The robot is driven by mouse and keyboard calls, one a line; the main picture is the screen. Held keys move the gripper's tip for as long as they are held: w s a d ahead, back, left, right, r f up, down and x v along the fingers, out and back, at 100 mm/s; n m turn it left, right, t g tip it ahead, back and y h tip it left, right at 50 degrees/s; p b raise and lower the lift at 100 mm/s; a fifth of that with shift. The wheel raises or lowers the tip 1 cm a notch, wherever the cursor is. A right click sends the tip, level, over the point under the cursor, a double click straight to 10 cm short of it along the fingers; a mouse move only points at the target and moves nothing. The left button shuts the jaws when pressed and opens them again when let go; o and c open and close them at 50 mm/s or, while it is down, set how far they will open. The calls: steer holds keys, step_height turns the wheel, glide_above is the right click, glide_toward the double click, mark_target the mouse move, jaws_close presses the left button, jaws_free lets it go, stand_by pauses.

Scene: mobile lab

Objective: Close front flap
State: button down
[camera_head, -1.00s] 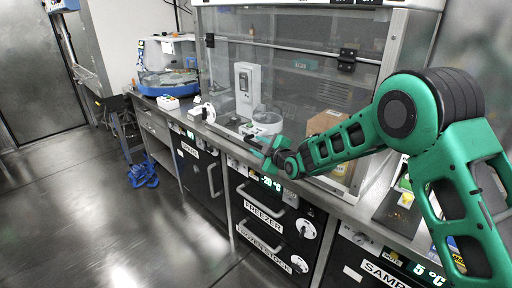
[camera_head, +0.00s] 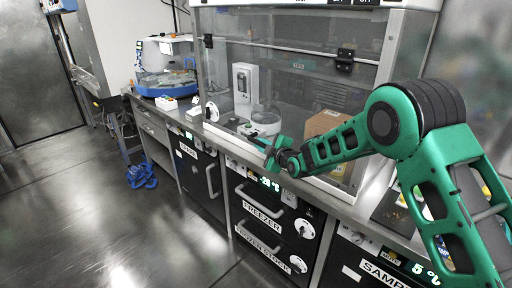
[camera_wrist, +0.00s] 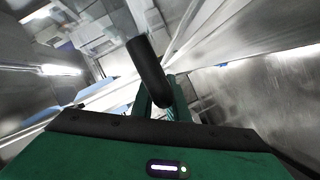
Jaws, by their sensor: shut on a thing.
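The front flap (camera_head: 300,88) is a clear panel on the front of the glass cabinet, with black hinge fittings (camera_head: 346,60) along its upper bar. Its lower edge is hard to make out. My gripper (camera_head: 268,150) is low at the cabinet's front, just above the counter edge. In the wrist view, a thick dark round bar (camera_wrist: 148,68) lies at the green fingers (camera_wrist: 160,103), and my gripper is shut on it. I cannot tell for certain whether this bar is the flap's handle. My fingertips are small and partly hidden in the head view.
Inside the cabinet are a white device (camera_head: 244,88), a round white instrument (camera_head: 264,124) and a cardboard box (camera_head: 326,122). Freezer drawers (camera_head: 264,212) with bar handles are below the counter. A blue-based machine (camera_head: 165,82) stands left. The floor (camera_head: 90,210) at left is mostly open.

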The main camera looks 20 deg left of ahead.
steer(key=shift+w+d+r, duration=0.2)
steer(key=shift+w+r, duration=0.05)
steer(key=shift+w, duration=0.15)
steer(key=c, duration=1.7)
jaws_free()
steer(key=shift+w+f, duration=0.1)
steer(key=shift+c, duration=0.2)
steer(key=shift+s+f, duration=0.1)
steer(key=shift+s, duration=0.1)
steer(key=shift+s+d, duration=0.15)
steer(key=v, duration=1)
steer(key=shift+s, duration=0.15)
